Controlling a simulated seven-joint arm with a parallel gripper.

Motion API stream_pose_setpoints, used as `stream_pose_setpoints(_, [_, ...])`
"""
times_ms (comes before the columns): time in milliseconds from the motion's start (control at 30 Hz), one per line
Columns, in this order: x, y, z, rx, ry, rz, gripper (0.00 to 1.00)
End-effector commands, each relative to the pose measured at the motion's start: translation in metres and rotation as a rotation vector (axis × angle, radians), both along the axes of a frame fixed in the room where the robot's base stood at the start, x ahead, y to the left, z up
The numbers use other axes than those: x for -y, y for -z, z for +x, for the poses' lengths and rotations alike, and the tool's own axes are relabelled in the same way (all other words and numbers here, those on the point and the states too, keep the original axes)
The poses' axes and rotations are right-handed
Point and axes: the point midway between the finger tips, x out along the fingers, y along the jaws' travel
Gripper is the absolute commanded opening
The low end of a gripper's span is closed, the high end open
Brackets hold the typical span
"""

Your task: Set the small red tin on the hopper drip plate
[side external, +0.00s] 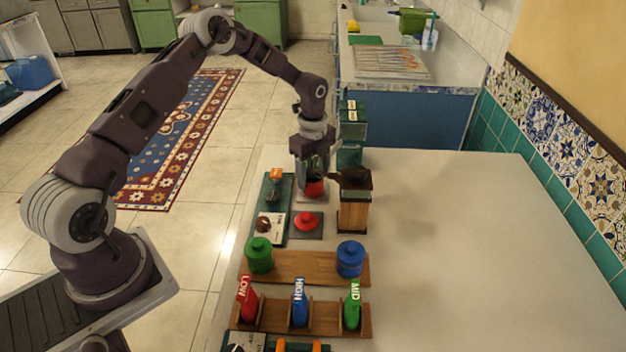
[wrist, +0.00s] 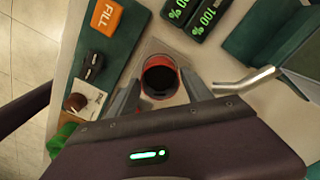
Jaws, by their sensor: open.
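The small red tin (side external: 314,189) stands below my gripper (side external: 313,178) in the side view, partly hidden by the fingers. In the wrist view the tin (wrist: 160,63) is open-topped with a dark inside. It appears to stand on a pale grey square plate (wrist: 147,52), likely the drip plate. My gripper (wrist: 161,82) is open, with one finger on each side of the tin. I cannot tell whether the fingers touch it. A red knobbed lid (side external: 305,221) lies on a separate grey mat nearer the camera.
A wooden grinder (side external: 353,212) stands close right of the tin; its metal crank (wrist: 245,82) is near my right finger. A green panel with FILL button (wrist: 105,17) lies left. Green (side external: 259,256) and blue (side external: 350,260) canisters stand nearer the camera. The counter's right side is clear.

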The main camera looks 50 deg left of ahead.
Motion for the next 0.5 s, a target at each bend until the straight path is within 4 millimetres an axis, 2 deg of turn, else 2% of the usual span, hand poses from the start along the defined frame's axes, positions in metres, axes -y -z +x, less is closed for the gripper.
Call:
stream_pose_setpoints(100, [0.0,-0.036,0.001,0.005,0.0,0.001,0.58])
stream_pose_setpoints(300, [0.0,-0.083,0.001,0.005,0.0,0.001,0.58])
stream_pose_setpoints(500, [0.0,-0.101,0.0,0.001,0.0,0.0,0.58])
